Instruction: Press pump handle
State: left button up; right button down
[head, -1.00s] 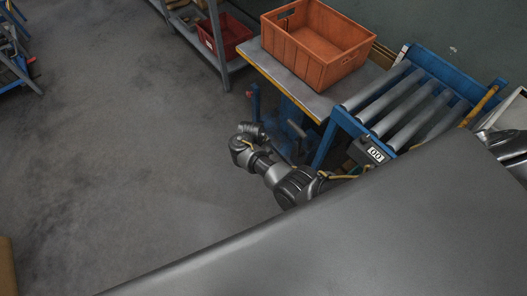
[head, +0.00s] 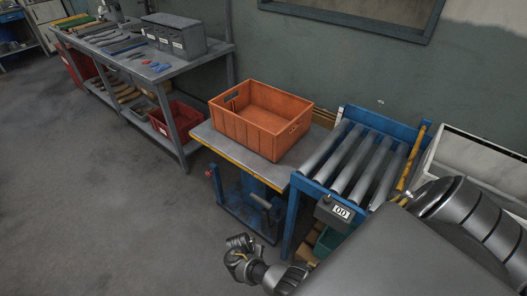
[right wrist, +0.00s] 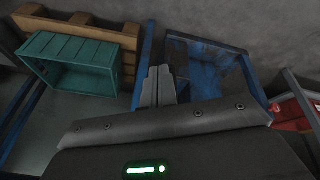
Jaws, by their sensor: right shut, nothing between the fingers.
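The lift table (head: 221,142) has a grey top with a yellow edge, on a blue base (head: 240,198). A dark lever-like part (head: 262,201) shows at the base's right side; I cannot tell for sure that it is the pump handle. My right gripper (head: 240,243) is low in front of the base, apart from it. In the right wrist view its fingers (right wrist: 157,86) are shut and empty, with the blue base (right wrist: 205,75) beyond them. No handle is clear in that view. My left gripper is not in view.
An orange crate (head: 255,142) stands on the lift table. A roller conveyor (head: 350,160) with a counter box (head: 336,211) stands right of it. A teal crate (right wrist: 70,64) lies below. A shelf bench (head: 190,62) stands left. The floor (head: 100,220) is clear at left.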

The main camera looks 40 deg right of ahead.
jog(key=s+d+f+n, duration=0.25)
jog(key=s+f, duration=0.25)
jog(key=s, duration=0.3)
jog(key=s+d+f+n, duration=0.1)
jog(key=s+f+n, duration=0.3)
jog(key=s+f, duration=0.3)
jog(key=s+f+n+y, duration=0.1)
jog(key=s+n+y, duration=0.1)
jog(key=s, duration=0.9)
jog(key=s+a+f+n+y, duration=0.1)
jog(key=s+n, duration=0.3)
jog(key=s, duration=0.7)
jog(key=shift+a+f+y, duration=0.25)
jog(key=shift+f+y, duration=0.25)
jog(key=shift+f, duration=0.2)
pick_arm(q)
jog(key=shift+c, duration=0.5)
